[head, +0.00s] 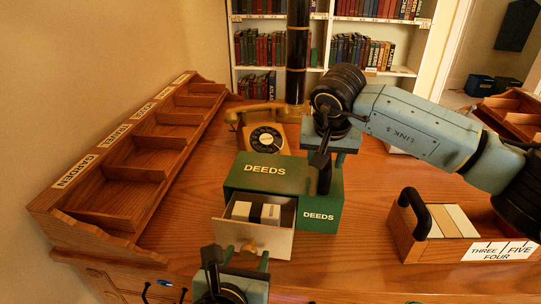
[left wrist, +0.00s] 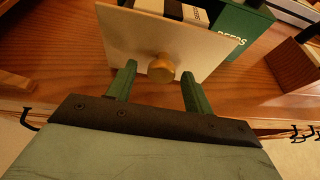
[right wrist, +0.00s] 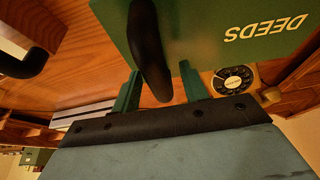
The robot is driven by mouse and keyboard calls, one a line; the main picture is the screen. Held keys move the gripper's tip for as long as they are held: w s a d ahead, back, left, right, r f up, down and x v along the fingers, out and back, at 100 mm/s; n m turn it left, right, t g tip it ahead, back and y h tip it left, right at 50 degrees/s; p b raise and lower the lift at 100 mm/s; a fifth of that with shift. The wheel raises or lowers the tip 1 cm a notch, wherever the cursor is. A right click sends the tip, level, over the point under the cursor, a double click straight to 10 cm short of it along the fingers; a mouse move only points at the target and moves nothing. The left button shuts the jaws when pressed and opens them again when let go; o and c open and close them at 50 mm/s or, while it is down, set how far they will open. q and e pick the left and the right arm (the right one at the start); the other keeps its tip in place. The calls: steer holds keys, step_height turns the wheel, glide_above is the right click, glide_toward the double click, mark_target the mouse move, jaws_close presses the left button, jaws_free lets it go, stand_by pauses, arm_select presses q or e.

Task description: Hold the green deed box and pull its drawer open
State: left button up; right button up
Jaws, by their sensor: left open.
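The green deed box (head: 270,172) stands on the desk, labelled DEEDS. Its drawer (head: 260,238) is out at the front, with white and dark items in it. My left gripper (head: 238,254) is open in front of the drawer. In the left wrist view its fingers (left wrist: 158,75) stand either side of the brass knob (left wrist: 162,68), with gaps showing. My right gripper (head: 322,165) is over the box's right part. In the right wrist view its fingers (right wrist: 160,82) are spread either side of the box's dark handle (right wrist: 148,45), with a gap on one side.
A wooden sorting rack (head: 125,165) lines the left wall. A yellow rotary phone (head: 264,130) and a dark post (head: 297,50) stand behind the box. A wooden carrier with a black handle (head: 440,235) stands to the right. Some desk is bare between box and carrier.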

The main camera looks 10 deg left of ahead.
steer(key=shift+o, duration=0.2)
steer(key=shift+r, duration=0.1)
steer(key=v, duration=1.1)
steer(key=shift+r, duration=0.1)
steer(key=shift+s+r, duration=0.15)
steer(key=shift+r, duration=0.15)
steer(key=shift+s, duration=0.1)
